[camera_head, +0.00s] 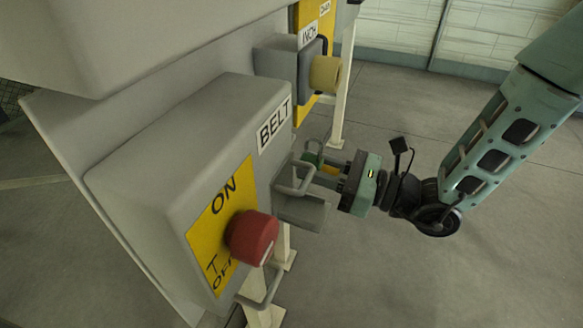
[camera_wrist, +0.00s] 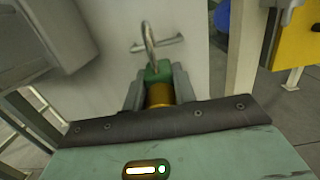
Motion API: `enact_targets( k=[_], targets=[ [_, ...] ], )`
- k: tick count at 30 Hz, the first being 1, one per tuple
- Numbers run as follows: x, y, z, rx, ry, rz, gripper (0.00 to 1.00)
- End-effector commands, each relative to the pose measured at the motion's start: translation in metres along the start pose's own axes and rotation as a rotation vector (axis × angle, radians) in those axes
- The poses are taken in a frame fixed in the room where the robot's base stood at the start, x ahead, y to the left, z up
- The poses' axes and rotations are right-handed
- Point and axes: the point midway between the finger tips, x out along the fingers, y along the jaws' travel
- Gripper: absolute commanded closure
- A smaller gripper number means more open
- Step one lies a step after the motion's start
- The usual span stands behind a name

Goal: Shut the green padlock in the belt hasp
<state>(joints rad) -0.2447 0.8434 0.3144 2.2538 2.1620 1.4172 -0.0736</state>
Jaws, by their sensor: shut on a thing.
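My gripper (camera_head: 325,174) is at the right side of the grey BELT box (camera_head: 150,165), beside the bent metal loop of the belt hasp (camera_head: 293,184). It is shut on the padlock, whose green part (camera_head: 310,158) shows just past the fingers. In the wrist view the padlock has a green top (camera_wrist: 158,71) and a brass-coloured lower body (camera_wrist: 159,95) between the two fingers (camera_wrist: 157,90). Its steel shackle (camera_wrist: 148,38) points away from my gripper and crosses a metal bar (camera_wrist: 172,42) on the pale panel. I cannot tell whether the shackle is closed.
A red knob (camera_head: 252,236) sticks out from the yellow ON/OFF plate on the BELT box. Another metal loop (camera_head: 263,289) is below it. The INCH box with a yellow knob (camera_head: 325,74) stands behind. The floor (camera_head: 390,270) at the right is clear.

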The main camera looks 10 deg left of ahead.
Motion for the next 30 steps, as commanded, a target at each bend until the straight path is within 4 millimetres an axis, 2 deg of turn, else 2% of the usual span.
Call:
enact_targets(
  k=[18, 30],
  targets=[
    [-0.029, 0.000, 0.000, 0.000, 0.000, -0.001, 1.00],
    [-0.033, 0.000, 0.000, 0.000, -0.001, 0.000, 1.00]
  ],
)
